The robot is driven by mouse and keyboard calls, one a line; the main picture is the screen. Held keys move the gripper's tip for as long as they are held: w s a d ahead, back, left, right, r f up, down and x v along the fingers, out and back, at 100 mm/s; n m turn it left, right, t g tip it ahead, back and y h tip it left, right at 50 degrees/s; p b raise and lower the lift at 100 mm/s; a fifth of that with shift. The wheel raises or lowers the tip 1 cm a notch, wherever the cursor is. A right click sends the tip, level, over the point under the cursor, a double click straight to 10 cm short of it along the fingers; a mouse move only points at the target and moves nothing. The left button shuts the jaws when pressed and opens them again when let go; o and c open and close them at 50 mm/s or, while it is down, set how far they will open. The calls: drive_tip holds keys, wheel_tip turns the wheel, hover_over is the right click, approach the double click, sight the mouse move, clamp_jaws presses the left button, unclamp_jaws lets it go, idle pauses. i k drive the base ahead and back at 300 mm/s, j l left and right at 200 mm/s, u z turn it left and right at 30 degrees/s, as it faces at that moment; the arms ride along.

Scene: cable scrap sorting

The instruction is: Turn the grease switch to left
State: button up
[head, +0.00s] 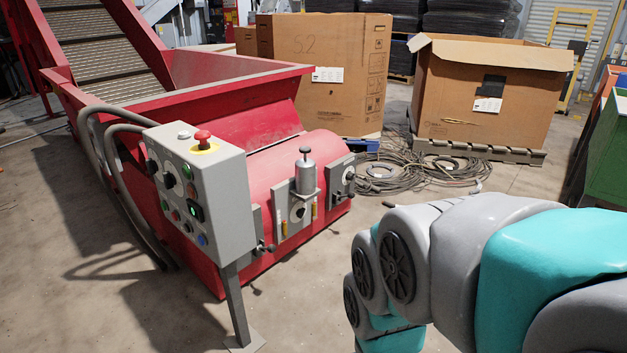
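A grey control panel (216,200) on a post stands at the left centre. Its slanted face carries several coloured buttons and black knobs, with a red mushroom button (203,138) on top. One black rotary knob (170,180) sits on the upper left of that face. On the red machine to its right, a silver canister (305,179) stands on a grey plate with a dark round fitting (300,212). I cannot read any labels, so I cannot tell which control is the grease switch or its setting. My gripper is out of view; only my arm shows at the lower right.
The red machine (240,145) with its conveyor fills the left and middle. Grey hoses (93,160) curve behind the panel. Cardboard boxes (325,60) (490,90) and loose cables (405,172) lie behind. Floor between the machine and my arm is clear.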

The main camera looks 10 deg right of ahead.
sight(300, 213)
drive_tip(key=z, duration=0.1)
drive_tip(key=i+j, duration=0.1)
drive_tip(key=i, duration=0.35)
drive_tip(key=i+j+z, duration=0.15)
drive_tip(key=i, duration=0.3)
drive_tip(key=i+j, duration=0.1)
drive_tip(key=i, duration=0.35)
drive_tip(key=i+l, duration=0.25)
drive_tip(key=i, duration=0.15)
drive_tip(key=l+u, duration=0.4)
drive_tip(key=k+j+z, duration=0.2)
drive_tip(key=k, duration=0.25)
